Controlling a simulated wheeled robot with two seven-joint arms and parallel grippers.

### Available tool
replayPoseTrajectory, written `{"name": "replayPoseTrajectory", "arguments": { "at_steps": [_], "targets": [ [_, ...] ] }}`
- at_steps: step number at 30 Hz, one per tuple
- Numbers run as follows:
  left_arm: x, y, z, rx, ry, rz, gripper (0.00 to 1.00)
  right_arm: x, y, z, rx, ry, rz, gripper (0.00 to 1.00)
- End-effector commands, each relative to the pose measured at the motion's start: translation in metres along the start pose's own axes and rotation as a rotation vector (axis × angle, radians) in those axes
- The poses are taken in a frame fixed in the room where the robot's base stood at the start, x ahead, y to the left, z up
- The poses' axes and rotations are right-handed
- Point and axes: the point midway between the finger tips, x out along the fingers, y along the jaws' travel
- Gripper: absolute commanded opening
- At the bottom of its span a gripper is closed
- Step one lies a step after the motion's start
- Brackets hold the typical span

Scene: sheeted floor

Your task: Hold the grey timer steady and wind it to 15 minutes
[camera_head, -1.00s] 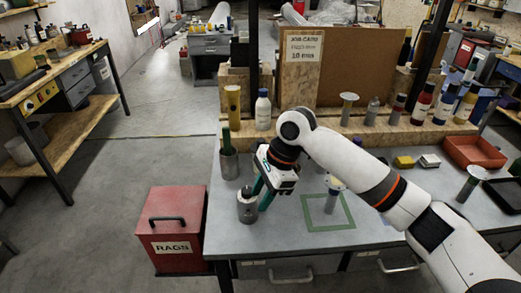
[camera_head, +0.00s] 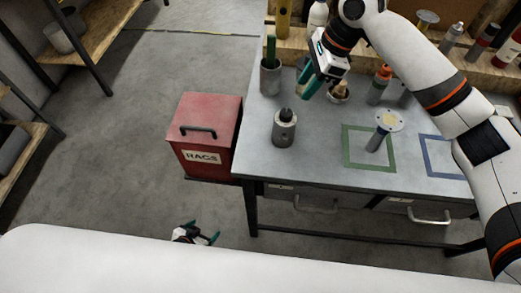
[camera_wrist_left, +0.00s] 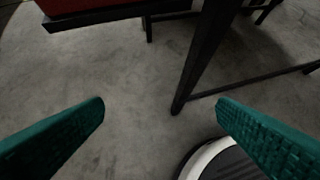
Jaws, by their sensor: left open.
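The grey timer (camera_head: 284,131), a small upright cylinder with a dark knob on top, stands on the grey workbench (camera_head: 318,160) near its left end. Its dial setting is too small to read. My right gripper (camera_head: 311,84), with teal fingers, is above the bench, behind and to the right of the timer, not touching it. Its finger gap is not clear. My left gripper (camera_head: 199,238) is low, in front of the bench and well away from the timer.
A red RAGS bin (camera_head: 208,130) stands left of the bench. A flanged grey part (camera_head: 388,121) is in a green outline (camera_head: 369,167); a blue outline (camera_head: 436,174) lies to its right. A cup with a green item (camera_head: 270,76) and an orange-capped bottle (camera_head: 379,84) stand behind.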

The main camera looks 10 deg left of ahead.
Motion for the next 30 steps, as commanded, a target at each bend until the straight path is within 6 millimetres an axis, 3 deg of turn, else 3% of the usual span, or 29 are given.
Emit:
{"name": "replayPoseTrajectory", "arguments": {
  "at_steps": [1,3,11,15,17,24,30],
  "targets": [
    [-0.006,-0.004,0.03,0.009,-0.07,-0.025,0.81,0.0,0.0,0.0,0.0,0.0,0.0,0.36],
    [-0.017,-0.012,0.07,0.012,-0.163,-0.064,0.81,0.0,0.0,0.0,0.0,0.0,0.0,0.36],
    [-0.088,-0.063,0.198,-0.016,-0.477,-0.25,0.81,0.0,0.0,0.0,-0.001,0.0,0.0,0.36],
    [-0.122,-0.074,0.274,-0.097,-0.693,-0.3,0.81,0.0,0.0,0.0,-0.001,0.0,0.0,0.36],
    [-0.13,-0.082,0.305,-0.104,-0.783,-0.312,0.81,0.0,0.0,0.0,-0.001,0.0,0.0,0.36],
    [-0.105,-0.122,0.333,0.081,-0.836,-0.28,0.81,0.0,0.0,0.0,-0.001,0.0,0.0,0.36],
    [-0.097,-0.133,0.342,0.138,-0.847,-0.267,0.81,0.0,0.0,0.0,-0.001,0.0,0.0,0.36]
  ]
}}
